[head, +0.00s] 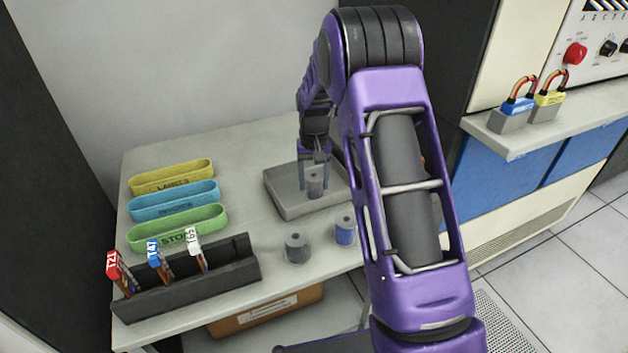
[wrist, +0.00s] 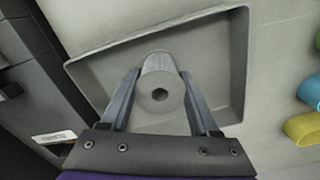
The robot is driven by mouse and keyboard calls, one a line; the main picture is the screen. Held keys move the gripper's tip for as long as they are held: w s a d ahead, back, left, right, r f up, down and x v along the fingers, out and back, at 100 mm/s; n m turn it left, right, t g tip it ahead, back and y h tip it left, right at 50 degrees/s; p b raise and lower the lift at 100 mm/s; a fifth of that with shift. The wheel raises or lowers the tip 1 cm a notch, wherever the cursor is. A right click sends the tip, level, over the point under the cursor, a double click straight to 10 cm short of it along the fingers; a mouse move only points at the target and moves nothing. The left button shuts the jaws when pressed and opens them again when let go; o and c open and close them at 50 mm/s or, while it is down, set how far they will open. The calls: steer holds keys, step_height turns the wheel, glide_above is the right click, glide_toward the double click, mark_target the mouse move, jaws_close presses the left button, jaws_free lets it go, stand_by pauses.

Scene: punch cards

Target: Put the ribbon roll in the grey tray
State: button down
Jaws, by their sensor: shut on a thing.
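My gripper (head: 315,178) is shut on a grey ribbon roll (head: 315,188), with one finger on each side of it. In the wrist view the roll (wrist: 160,95) shows its end face with a dark centre hole, between the two fingers. The grey tray (head: 290,213) is a shallow rectangular tray on the table. The roll is within the tray's outline in both views; whether it touches the tray floor (wrist: 220,60) I cannot tell. No other thing shows in the tray.
A dark grey roll (head: 297,248) and a blue-banded roll (head: 345,231) stand in front of the tray. Yellow (head: 170,176), blue (head: 173,199) and green (head: 178,225) bins lie to the left. A dark rack (head: 215,275) with tagged items stands at the front left.

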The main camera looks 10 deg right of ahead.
steer(key=shift+c, duration=0.6)
jaws_free()
step_height(320, 180, up, 12)
steer(key=p, duration=0.2)
steer(key=shift+r, duration=0.15)
